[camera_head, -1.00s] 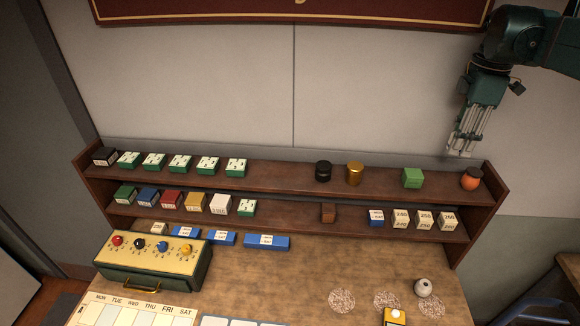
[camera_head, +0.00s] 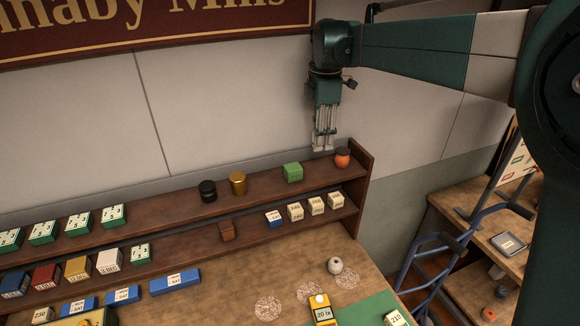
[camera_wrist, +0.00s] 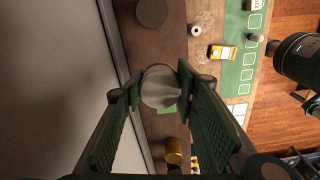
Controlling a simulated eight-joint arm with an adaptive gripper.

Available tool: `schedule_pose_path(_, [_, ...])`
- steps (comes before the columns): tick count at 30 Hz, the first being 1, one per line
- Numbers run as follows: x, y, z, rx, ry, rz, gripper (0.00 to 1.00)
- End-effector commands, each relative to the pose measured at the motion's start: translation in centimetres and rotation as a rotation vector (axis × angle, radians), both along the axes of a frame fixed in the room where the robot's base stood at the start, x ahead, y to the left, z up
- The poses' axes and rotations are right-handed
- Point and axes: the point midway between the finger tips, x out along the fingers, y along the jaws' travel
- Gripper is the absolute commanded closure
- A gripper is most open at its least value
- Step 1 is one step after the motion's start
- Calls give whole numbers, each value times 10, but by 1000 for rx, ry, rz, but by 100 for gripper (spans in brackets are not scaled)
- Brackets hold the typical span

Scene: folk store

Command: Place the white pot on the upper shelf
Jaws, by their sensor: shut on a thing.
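My gripper (camera_head: 322,147) points down over the right end of the upper shelf (camera_head: 262,186). In the wrist view its fingers (camera_wrist: 160,88) are shut on a pale, round-topped thing, which looks like the white pot (camera_wrist: 160,85). The pot is seen from above; in the head view it is small and partly hidden by the fingers. It is between the green box (camera_head: 293,172) and the orange pot with a dark lid (camera_head: 342,158). I cannot tell whether its base touches the shelf.
A black pot (camera_head: 207,190) and a gold pot (camera_head: 238,183) stand farther left on the upper shelf. The lower shelf holds numbered boxes (camera_head: 295,211). A white round object (camera_head: 335,265) stands on the counter. The wall is close behind the shelf.

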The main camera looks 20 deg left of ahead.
Motion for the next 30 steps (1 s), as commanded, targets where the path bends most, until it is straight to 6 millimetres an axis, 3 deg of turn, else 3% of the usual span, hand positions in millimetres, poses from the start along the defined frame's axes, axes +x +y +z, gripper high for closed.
schedule_pose_path(13, [0, 0, -50, 0, 0, 0, 84])
schedule_pose_path(30, [0, 0, -64, 0, 0, 0, 84])
